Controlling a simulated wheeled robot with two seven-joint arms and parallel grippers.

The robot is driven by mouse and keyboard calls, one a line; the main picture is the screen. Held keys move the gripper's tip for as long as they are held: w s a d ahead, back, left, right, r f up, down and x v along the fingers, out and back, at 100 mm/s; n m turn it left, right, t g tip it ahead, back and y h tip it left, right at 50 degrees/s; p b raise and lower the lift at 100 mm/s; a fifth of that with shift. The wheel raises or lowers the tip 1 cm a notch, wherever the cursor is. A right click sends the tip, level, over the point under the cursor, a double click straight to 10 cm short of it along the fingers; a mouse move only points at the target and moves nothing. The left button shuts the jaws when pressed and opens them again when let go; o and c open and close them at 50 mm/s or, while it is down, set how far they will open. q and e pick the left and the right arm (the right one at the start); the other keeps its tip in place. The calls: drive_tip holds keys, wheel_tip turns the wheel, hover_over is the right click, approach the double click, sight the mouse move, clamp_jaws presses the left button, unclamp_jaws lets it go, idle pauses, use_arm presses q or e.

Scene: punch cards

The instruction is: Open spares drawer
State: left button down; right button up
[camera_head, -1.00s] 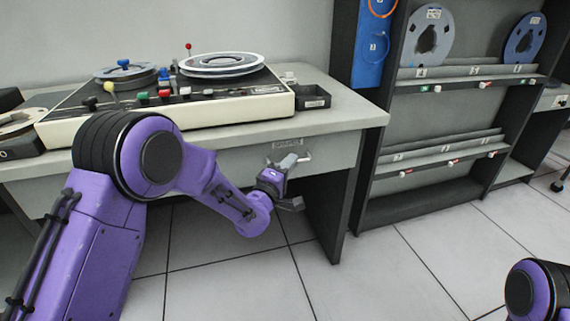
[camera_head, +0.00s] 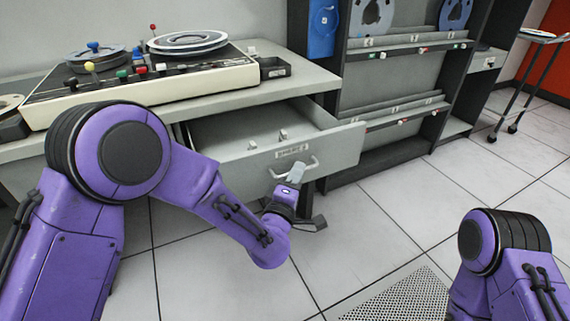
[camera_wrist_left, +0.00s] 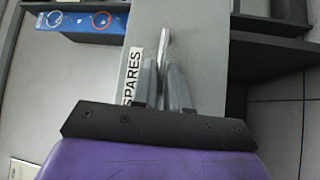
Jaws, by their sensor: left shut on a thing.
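The spares drawer (camera_head: 340,146) is pulled out from the grey desk in the head view, with its inside showing. Small light objects (camera_head: 283,134) lie in it. Its front carries a label and a metal bar handle (camera_head: 311,166). My left gripper (camera_head: 296,172) is at the handle, shut on it. In the left wrist view the fingers (camera_wrist_left: 163,85) close around the handle (camera_wrist_left: 164,45), beside the "SPARES" label (camera_wrist_left: 132,75). My right arm shows at the lower right of the head view, but its gripper is out of sight.
A tape deck (camera_head: 140,80) with reels and a small black tray (camera_head: 273,68) stand on the desk (camera_head: 305,85). A dark reel rack (camera_head: 400,80) stands close to the right of the drawer. Floor (camera_head: 450,200) in front is clear, with a perforated panel (camera_head: 400,298).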

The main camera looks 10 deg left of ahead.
use_arm(q)
drive_tip(key=shift+s+d, duration=0.5)
drive_tip(key=shift+s, duration=0.2)
drive_tip(key=shift+s+d, duration=0.5)
drive_tip(key=shift+s, duration=0.2)
use_arm(e)
drive_tip(key=shift+s, duration=0.5)
use_arm(q)
drive_tip(key=c, duration=1.2)
unclamp_jaws()
drive_tip(key=v, duration=1)
drive_tip(key=shift+s, duration=0.3)
drive_tip(key=shift+f, duration=0.1)
